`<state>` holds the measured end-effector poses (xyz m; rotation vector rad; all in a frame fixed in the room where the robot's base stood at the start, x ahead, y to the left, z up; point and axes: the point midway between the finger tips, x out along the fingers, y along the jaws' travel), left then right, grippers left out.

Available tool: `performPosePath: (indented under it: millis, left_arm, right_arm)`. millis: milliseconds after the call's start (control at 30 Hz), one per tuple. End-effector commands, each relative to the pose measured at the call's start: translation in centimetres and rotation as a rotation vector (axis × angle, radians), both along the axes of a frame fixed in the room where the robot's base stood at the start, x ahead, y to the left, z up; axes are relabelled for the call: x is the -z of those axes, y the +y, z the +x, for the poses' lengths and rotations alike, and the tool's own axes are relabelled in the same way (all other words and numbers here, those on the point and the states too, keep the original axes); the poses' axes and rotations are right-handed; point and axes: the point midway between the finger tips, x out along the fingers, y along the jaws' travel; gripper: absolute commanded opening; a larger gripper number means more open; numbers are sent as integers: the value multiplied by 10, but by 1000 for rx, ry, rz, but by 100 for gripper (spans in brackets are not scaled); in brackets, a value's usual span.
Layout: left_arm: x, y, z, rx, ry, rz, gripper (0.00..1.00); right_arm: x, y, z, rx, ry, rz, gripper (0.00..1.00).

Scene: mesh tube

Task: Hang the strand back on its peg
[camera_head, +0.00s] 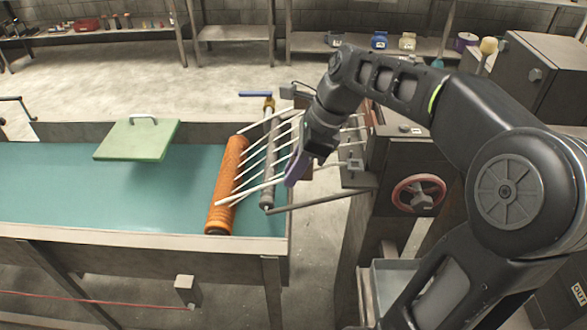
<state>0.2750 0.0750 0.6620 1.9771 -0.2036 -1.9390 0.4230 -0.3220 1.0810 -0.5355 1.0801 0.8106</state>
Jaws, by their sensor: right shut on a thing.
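Several white strands (251,190) run as thin, near-parallel lines from an orange mesh tube (224,190) over a grey roller (269,160). The tube lies on the right end of the teal table. My right gripper (291,181) points down beside the roller, at the right end of the nearest strand. It is shut on that strand, though the purple fingertips mostly hide the grip. More white lines show to the right of the gripper, by the machine. I cannot make out which peg belongs to the strand. My left gripper is out of view.
A dark machine with a red handwheel (418,195) stands right of the table. A grey bar (325,200) joins roller and machine.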

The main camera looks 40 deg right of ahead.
Motion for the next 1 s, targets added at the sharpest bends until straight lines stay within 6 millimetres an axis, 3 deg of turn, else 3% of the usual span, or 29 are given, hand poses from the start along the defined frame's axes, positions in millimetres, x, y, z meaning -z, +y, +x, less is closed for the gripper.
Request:
performPosePath:
  millis: [1000]
  left_arm:
    - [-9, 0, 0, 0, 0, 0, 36]
  right_arm:
    - [0, 0, 0, -1, 0, 0, 0]
